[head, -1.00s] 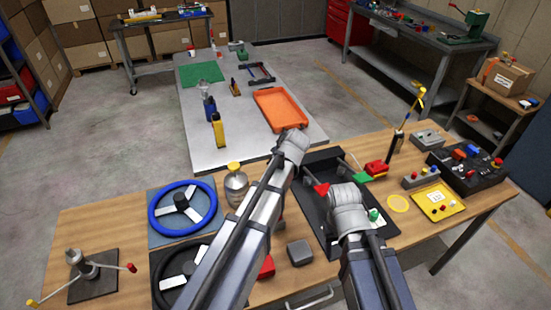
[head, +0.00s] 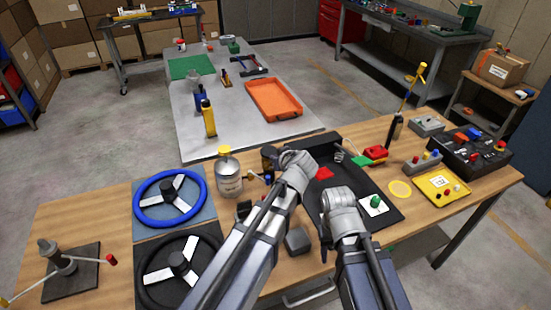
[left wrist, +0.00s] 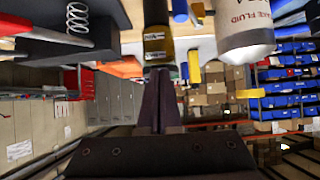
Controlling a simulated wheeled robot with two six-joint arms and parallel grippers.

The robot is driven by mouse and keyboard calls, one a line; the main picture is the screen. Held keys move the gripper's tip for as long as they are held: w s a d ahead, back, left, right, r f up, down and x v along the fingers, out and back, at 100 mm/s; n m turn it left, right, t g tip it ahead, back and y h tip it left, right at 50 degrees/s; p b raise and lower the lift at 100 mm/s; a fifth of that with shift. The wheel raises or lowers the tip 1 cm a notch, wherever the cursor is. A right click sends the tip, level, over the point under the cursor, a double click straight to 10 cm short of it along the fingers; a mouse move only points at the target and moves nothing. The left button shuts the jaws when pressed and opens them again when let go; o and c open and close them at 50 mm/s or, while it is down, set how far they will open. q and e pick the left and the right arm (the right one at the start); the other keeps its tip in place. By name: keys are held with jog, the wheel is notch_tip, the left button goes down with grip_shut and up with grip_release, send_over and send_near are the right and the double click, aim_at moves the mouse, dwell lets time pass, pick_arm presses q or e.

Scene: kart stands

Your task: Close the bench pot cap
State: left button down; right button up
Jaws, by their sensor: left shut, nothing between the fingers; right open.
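A silver can (head: 229,181) with a yellow cap (head: 224,151) stands on the wooden bench. I cannot tell how the cap sits. A pale vessel lettered "FLUID" (left wrist: 246,35) hangs top right in the left wrist view, which looks upside down. A dark cylinder (head: 268,157) stands right of the can; a dark cylinder with a labelled band (left wrist: 157,42) is just beyond my left fingertips. I cannot tell which is the pot. My left gripper (left wrist: 158,75) is shut and empty, close to this cylinder; contact is unclear. My right gripper (head: 341,194) is open over the black tray, its fingertips mostly hidden.
The black tray (head: 396,214) holds a red piece, springs and a green knob on a white card. Two steering wheels (head: 171,201) lie left of the can. A grey block (head: 298,240) sits between my arms. A metal table (head: 190,140) with an orange tray (head: 272,99) stands behind.

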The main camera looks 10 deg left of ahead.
pick_arm(q)
jog(key=shift+s+f, duration=0.25)
jog(key=shift+f, duration=0.05)
pick_arm(e)
jog(key=shift+f, duration=0.15)
pick_arm(q)
jog(key=shift+w, duration=0.2)
pick_arm(e)
jog(key=shift+s+d+f, duration=0.1)
pick_arm(q)
jog(key=shift+w+a+b, duration=0.2)
jog(key=shift+a+b, duration=0.1)
jog(key=shift+b, duration=0.05)
pick_arm(e)
jog(key=shift+s+d, duration=0.1)
jog(key=shift+s, duration=0.15)
pick_arm(q)
jog(key=shift+r, duration=0.15)
